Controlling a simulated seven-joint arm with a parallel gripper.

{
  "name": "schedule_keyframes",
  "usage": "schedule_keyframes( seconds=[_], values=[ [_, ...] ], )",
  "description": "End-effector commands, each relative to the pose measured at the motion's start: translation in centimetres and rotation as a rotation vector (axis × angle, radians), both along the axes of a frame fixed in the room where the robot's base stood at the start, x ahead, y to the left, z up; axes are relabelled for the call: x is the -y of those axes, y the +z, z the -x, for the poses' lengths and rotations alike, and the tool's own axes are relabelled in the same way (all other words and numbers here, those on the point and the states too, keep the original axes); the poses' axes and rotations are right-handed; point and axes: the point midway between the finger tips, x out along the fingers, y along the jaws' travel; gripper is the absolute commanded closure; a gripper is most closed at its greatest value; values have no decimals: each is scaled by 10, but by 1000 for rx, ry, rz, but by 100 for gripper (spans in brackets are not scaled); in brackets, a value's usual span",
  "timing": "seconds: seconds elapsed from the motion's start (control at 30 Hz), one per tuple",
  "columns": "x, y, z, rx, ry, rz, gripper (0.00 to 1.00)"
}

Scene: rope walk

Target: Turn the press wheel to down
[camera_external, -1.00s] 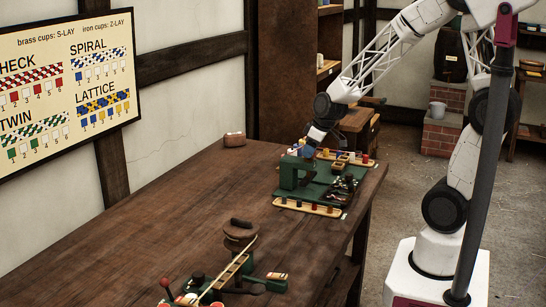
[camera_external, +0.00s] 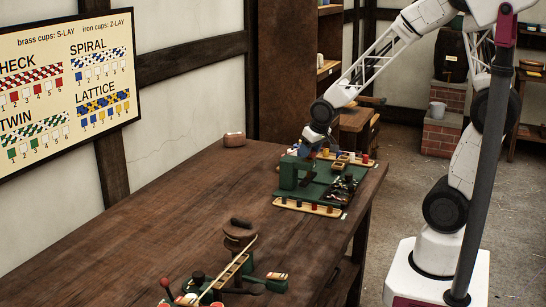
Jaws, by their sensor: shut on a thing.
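A green press frame (camera_external: 287,175) stands on a green base at the far right part of the long table. My gripper (camera_external: 304,151) points down at the back of this frame, close to its top. It is shut on a small part there, which I take to be the press wheel. The fingers and the wheel itself are too small and too hidden by the hand and frame to make out, so the wheel's position cannot be told.
A tray of coloured pegs (camera_external: 308,207) lies before the press, with small wooden boxes (camera_external: 341,163) behind. A round wooden stand (camera_external: 240,236) and a green device with levers (camera_external: 200,290) are at the front. The table's left middle is clear.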

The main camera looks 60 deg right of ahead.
Motion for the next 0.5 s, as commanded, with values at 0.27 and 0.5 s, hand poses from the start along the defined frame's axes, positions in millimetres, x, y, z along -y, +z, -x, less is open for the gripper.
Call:
schedule_keyframes(
  seconds=[0.27, 0.5],
  values=[
    [-1, 0, 0, 0, -123, 1, 71],
    [-1, 0, 0, 0, -238, 1, 71]
  ],
)
